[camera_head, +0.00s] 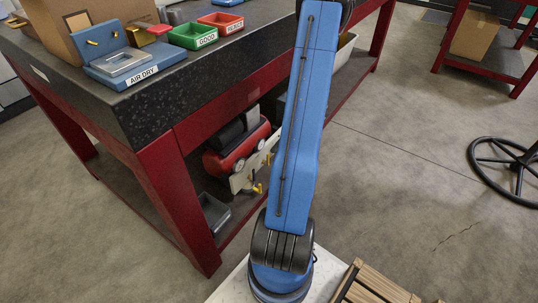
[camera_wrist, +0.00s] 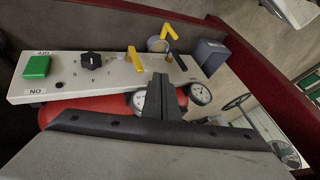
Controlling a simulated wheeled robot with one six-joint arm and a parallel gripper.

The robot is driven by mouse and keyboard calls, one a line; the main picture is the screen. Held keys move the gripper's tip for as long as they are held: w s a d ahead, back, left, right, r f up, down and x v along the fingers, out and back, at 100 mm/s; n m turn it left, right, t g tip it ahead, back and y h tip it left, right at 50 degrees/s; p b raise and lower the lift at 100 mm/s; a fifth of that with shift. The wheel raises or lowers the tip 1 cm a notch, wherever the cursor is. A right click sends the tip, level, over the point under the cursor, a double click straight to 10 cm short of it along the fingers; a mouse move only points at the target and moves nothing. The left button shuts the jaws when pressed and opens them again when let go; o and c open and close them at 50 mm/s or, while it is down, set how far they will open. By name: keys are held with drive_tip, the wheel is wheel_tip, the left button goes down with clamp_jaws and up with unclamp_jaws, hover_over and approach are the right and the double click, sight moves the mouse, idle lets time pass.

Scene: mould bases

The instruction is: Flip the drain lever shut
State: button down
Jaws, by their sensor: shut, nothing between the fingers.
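In the wrist view a pale control panel (camera_wrist: 108,72) is fixed at the red tank (camera_wrist: 85,106). It carries two yellow levers: one upright (camera_wrist: 134,58) left of my fingertips, and one bent (camera_wrist: 169,38) beyond them. I cannot tell from the markings which is the drain lever. My gripper (camera_wrist: 160,78) is shut and empty, its fingertips in front of the panel between the levers; contact cannot be told. My gripper is hidden there.
The panel also has a green switch (camera_wrist: 36,67) and a black knob (camera_wrist: 92,59). Two round gauges (camera_wrist: 200,94) sit close to my fingers. The red bench leg (camera_head: 180,200) and benchtop (camera_head: 150,105) border the space.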

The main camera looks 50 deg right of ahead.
sight(253, 174)
drive_tip(key=w+a+f, duration=0.2)
drive_tip(key=a+f, duration=0.5)
drive_tip(key=a, duration=0.1)
drive_tip(key=shift+w+a, duration=0.2)
drive_tip(key=shift+w, duration=0.1)
idle(0.4)
